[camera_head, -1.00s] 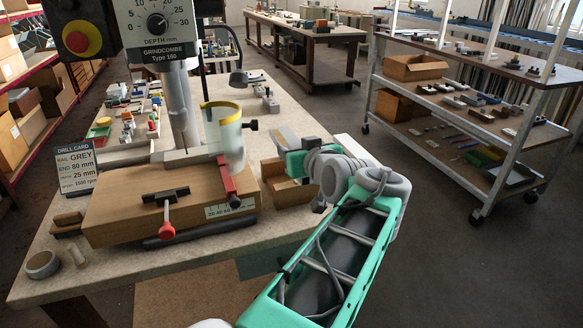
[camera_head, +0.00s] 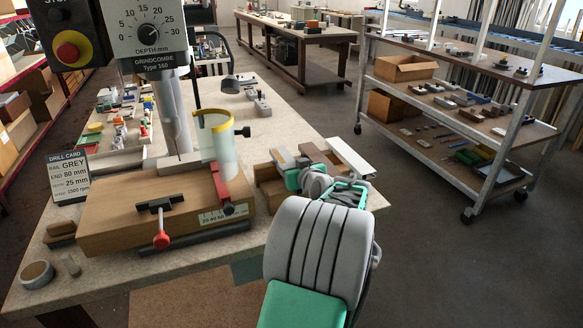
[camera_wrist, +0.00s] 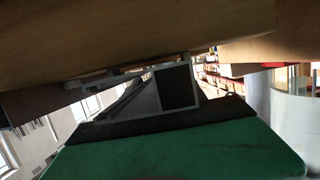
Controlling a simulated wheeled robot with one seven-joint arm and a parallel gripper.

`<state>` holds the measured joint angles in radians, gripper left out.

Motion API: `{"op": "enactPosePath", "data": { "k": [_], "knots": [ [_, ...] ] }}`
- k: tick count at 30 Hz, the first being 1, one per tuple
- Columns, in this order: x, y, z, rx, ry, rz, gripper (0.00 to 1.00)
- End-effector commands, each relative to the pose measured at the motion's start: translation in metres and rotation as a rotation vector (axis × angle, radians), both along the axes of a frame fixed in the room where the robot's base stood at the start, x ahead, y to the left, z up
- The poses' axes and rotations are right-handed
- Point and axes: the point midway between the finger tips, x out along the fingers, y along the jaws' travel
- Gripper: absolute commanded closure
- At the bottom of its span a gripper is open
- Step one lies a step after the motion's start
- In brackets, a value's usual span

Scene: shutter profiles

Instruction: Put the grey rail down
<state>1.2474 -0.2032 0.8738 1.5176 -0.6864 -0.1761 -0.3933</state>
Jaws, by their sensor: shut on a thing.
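In the wrist view the grey rail (camera_wrist: 143,98) shows as a box-shaped profile with a dark square end, between the dark jaw pads of my gripper (camera_wrist: 165,118). My gripper is shut on it. A brown wooden surface fills the top of that view, close to the rail; I cannot tell whether they touch. In the head view my gripper (camera_head: 310,180) is low over the right side of the bench, beside a wooden block (camera_head: 270,190). My arm hides much of this spot. Grey, brown and dark pieces lie close by, and I cannot pick out the held rail among them.
The drill (camera_head: 172,105) with its clear guard (camera_head: 222,150) and wooden drill bed (camera_head: 130,215) stands left of my gripper. A white rail (camera_head: 350,157) lies along the bench's right edge. The shelf trolley (camera_head: 470,120) stands right, with bare floor between.

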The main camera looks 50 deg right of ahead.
Motion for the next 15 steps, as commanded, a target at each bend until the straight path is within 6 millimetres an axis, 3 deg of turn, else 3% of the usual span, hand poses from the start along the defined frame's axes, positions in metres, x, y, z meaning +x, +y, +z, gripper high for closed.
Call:
{"op": "enactPosePath", "data": {
  "k": [13, 14, 15],
  "knots": [
    [-0.0004, -0.0001, -0.0088, -0.003, -0.002, -0.001, 0.95],
    [-0.0004, 0.0000, -0.0074, -0.003, -0.002, -0.001, 0.50],
    [-0.0004, 0.0000, -0.0070, -0.003, -0.002, -0.001, 0.46]
  ]
}}
